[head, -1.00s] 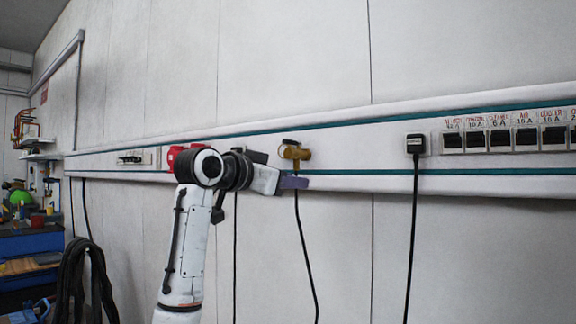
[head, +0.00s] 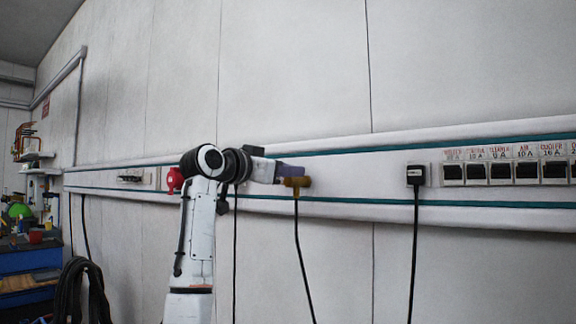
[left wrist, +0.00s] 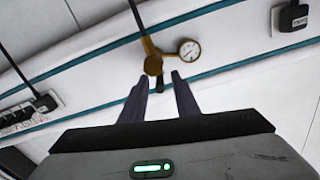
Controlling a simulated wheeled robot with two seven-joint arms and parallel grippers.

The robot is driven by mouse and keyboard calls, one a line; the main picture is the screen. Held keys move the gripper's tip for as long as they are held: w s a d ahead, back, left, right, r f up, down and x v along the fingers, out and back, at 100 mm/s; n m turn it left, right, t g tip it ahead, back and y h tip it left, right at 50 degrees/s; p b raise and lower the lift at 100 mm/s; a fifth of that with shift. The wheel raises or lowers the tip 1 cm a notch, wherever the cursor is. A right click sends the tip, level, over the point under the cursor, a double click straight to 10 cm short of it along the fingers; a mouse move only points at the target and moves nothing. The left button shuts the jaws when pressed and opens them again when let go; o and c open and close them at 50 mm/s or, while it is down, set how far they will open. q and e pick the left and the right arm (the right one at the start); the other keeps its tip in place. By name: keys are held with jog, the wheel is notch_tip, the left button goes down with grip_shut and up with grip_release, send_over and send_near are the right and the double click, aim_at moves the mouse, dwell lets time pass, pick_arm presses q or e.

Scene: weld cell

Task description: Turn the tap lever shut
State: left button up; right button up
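The brass tap (head: 297,183) sits on the wall rail, with a black hose hanging below it. My left gripper (head: 291,172) is level with the tap's top and covers the lever in the head view. In the left wrist view the brass tap body (left wrist: 153,65) lies just beyond my fingertips (left wrist: 161,81). The dark lever (left wrist: 160,84) shows between the two fingers, which stand apart with a gap on each side of it. I cannot tell whether either finger touches it. My right gripper is in neither view.
A round gauge (left wrist: 188,48) sits beside the tap. A black plug with a cable (head: 415,176) is to the right, then a row of labelled switches (head: 502,173). The wall above the rail is bare.

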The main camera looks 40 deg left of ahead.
pick_arm(q)
jog(key=shift+w, duration=0.3)
grip_shut()
